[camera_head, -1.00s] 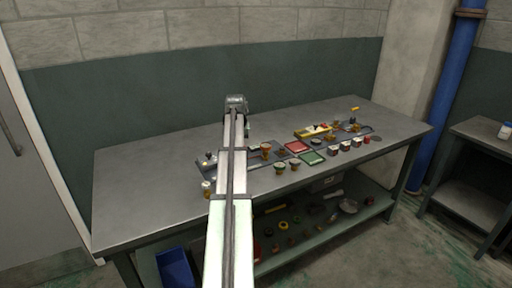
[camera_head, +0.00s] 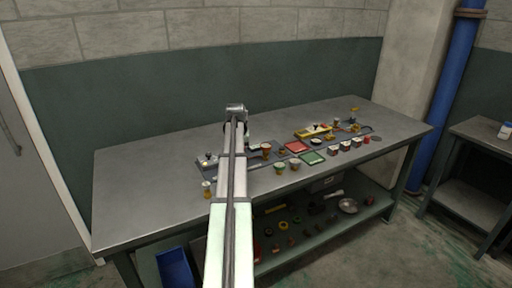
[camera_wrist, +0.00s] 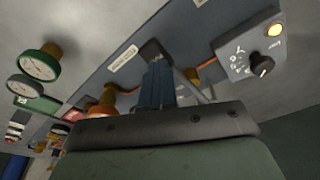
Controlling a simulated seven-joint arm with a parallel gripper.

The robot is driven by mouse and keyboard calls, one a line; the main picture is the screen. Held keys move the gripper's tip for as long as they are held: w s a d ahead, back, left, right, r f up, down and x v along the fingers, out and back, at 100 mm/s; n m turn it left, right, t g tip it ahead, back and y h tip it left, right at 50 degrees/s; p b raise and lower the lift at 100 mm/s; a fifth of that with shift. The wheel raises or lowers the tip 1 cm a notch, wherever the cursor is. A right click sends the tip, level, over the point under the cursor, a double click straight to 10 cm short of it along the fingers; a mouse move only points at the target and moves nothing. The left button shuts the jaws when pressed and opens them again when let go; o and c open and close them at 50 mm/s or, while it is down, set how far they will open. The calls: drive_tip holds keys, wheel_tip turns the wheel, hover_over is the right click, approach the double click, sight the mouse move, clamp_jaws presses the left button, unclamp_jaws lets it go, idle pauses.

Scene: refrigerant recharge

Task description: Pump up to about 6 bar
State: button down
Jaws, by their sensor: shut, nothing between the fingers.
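My gripper (camera_wrist: 156,68) shows in the wrist view as two narrow blue-grey fingers close together, with nothing between them. They reach over the dark panel (camera_wrist: 120,50), near brass fittings (camera_wrist: 104,104); I cannot tell whether they touch anything. In the head view my arm hides the fingers.
The grey workbench (camera_head: 150,190) has free room at its left. Red (camera_head: 297,147) and green (camera_head: 312,158) trays, a yellow tray (camera_head: 314,131) and several small fittings crowd its right half.

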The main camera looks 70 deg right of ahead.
drive_tip(key=shift+f, duration=0.25)
drive_tip(key=shift+d+v, duration=0.2)
drive_tip(key=shift+v, duration=0.7)
drive_tip(key=shift+d+v, duration=0.15)
drive_tip(key=shift+v, duration=0.75)
drive_tip(key=shift+d+v, duration=0.2)
drive_tip(key=shift+v, duration=0.7)
drive_tip(key=shift+w, duration=0.2)
